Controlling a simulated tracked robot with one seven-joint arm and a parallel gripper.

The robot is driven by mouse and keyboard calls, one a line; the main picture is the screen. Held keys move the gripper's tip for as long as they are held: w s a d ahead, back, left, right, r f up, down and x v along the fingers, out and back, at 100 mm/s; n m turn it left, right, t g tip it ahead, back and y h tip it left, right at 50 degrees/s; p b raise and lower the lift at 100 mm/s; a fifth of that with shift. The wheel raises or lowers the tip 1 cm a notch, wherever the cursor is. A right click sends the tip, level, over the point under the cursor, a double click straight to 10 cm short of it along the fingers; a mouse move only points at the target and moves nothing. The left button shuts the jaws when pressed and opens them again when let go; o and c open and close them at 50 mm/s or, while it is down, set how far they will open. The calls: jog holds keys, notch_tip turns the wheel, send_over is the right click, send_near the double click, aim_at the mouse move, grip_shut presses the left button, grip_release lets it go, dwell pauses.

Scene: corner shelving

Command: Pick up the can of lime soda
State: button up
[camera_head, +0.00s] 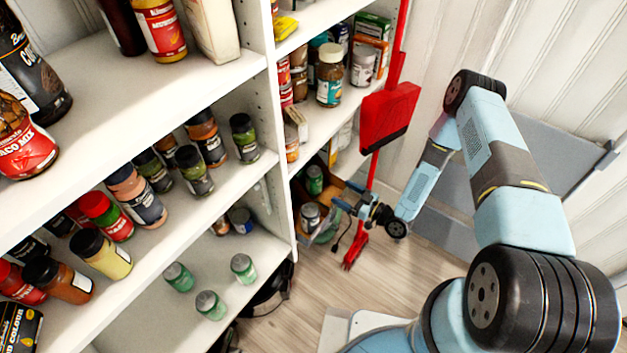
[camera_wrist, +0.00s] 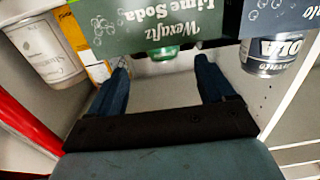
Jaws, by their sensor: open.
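The green can of lime soda (camera_head: 314,180) shows in the head view, in a box in the lower corner shelving. In the wrist view only a small green part of it (camera_wrist: 161,53) shows below the edge of a dark green box panel (camera_wrist: 125,42) printed "Lime Soda". My gripper (camera_head: 345,194) is open and in front of that box in the head view. In the wrist view the two fingers of my gripper (camera_wrist: 162,64) stand apart, with the green part between their tips farther in. Nothing is held.
A silver cola can (camera_wrist: 272,58) is at the right in the wrist view, by a dark grey box panel (camera_wrist: 285,18). A white tub (camera_wrist: 45,50) and a yellow carton (camera_wrist: 97,70) are at the left. A red broom and dustpan (camera_head: 388,115) stand beside the shelving.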

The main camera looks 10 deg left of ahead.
aim_at(319, 178)
jog(key=x, duration=1.1)
jog(key=shift+w+a, duration=0.1)
jog(key=shift+a, duration=0.25)
jog(key=c, duration=1.2)
jog(key=shift+c, duration=0.2)
jog(key=shift+d+r, duration=0.1)
jog(key=shift+r, duration=0.05)
